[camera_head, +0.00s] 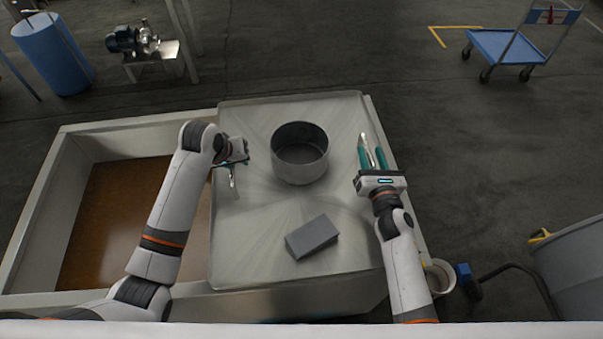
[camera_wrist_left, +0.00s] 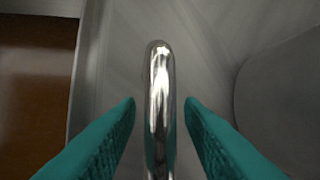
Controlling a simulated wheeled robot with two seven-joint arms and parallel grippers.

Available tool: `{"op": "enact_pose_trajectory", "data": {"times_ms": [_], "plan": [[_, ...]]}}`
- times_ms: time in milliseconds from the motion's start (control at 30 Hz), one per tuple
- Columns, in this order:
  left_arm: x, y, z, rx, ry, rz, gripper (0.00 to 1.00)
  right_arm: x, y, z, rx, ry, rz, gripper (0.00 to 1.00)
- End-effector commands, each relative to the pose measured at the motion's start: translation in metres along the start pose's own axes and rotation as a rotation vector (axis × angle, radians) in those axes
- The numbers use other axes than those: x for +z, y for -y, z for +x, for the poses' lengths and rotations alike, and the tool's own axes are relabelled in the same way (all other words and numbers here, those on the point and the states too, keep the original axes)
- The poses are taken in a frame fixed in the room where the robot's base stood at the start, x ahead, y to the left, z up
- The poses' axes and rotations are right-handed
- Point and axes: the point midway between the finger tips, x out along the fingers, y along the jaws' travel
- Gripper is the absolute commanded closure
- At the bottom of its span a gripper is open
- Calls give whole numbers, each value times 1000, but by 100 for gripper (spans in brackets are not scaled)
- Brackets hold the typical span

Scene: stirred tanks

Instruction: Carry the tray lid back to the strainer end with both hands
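The tray lid (camera_head: 250,255) is a flat brushed metal sheet covering the right part of a long open tank (camera_head: 50,200). Brown liquid or floor of the tank shows to its left. My left gripper (camera_head: 231,178) is at the lid's left-edge handle. In the left wrist view, the shiny handle bar (camera_wrist_left: 161,90) stands between two teal fingers, with a gap on each side. My right gripper (camera_head: 372,152) is at the lid's right edge, its teal fingers apart beside a shiny handle (camera_head: 365,146). I cannot tell whether it touches the handle. No strainer is clearly identifiable.
A dark round pot (camera_head: 300,166) and a grey block (camera_head: 312,236) rest on the lid. A small bucket (camera_head: 440,276) stands by the tank's right front. A grey vessel (camera_head: 570,270) is at the right, a blue cart (camera_head: 505,46) at the back right, and a blue drum (camera_head: 53,55) back left.

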Motion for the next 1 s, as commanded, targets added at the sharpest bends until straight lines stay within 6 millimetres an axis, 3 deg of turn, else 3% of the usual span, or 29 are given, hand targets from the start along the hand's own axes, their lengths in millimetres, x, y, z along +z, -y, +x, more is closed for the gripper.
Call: {"op": "enact_pose_trajectory", "data": {"times_ms": [267,367,700,1000], "plan": [[1,1,-5,-2,3,0,66,1,1,0,-2,1,-2,64],[2,1,-18,-2,5,1,66,1,1,0,-2,2,-2,64],[1,0,-89,-2,6,2,66,1,1,0,-2,2,-2,64],[0,0,-120,0,2,0,66,1,1,-3,-2,2,-2,64]]}}
